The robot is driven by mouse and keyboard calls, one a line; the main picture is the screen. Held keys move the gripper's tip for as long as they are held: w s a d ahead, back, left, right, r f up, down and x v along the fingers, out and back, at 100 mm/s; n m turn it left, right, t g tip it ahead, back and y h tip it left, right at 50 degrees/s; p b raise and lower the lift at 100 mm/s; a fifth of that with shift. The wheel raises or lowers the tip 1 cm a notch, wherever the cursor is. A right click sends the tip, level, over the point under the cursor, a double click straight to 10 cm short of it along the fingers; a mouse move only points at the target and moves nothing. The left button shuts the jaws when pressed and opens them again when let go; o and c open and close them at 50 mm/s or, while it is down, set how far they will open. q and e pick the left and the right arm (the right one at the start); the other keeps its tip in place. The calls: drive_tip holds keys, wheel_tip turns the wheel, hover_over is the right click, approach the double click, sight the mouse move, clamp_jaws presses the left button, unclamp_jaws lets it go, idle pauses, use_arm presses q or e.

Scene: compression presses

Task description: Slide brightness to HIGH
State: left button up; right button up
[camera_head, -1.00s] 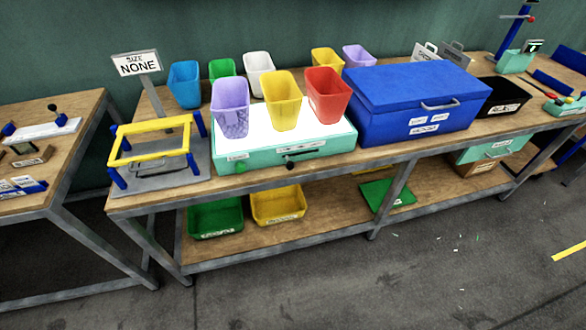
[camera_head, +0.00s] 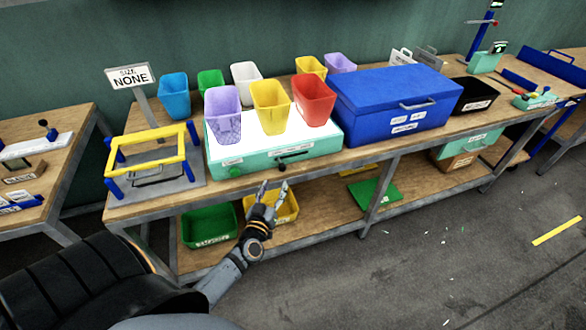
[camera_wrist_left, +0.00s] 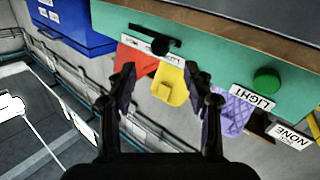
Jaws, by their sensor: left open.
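The light box (camera_head: 330,145) is a mint-green case with a glowing white top, on the middle bench. Its front has a black slider knob (camera_head: 281,164) at the left end of a dark slot; a white label above it is too small to read. In the left wrist view, turned upside down, the knob (camera_wrist_left: 174,46) and the slot show beyond my fingertips. A green button (camera_wrist_left: 266,80) beside a LIGHT label is on the same front. My left gripper (camera_head: 273,187) is open and empty, just below and in front of the slider, apparently not touching it. My right gripper is not in view.
Purple, yellow (camera_head: 270,105) and red bins stand on the light box. A blue lidded box (camera_head: 405,90) is to its right and a yellow frame press (camera_head: 150,155) to its left. Green and yellow trays lie on the lower shelf.

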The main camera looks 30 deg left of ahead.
sight(282, 167)
use_arm(q)
drive_tip(key=b+x, duration=0.1)
drive_tip(key=x, duration=0.8)
drive_tip(key=shift+w+f, duration=0.1)
drive_tip(key=shift+w, duration=0.1)
drive_tip(key=shift+w+a, duration=0.15)
drive_tip(key=shift+w, duration=0.2)
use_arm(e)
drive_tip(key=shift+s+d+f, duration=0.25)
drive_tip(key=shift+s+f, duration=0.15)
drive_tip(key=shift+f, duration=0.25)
use_arm(q)
drive_tip(key=shift+c, duration=0.5)
clamp_jaws()
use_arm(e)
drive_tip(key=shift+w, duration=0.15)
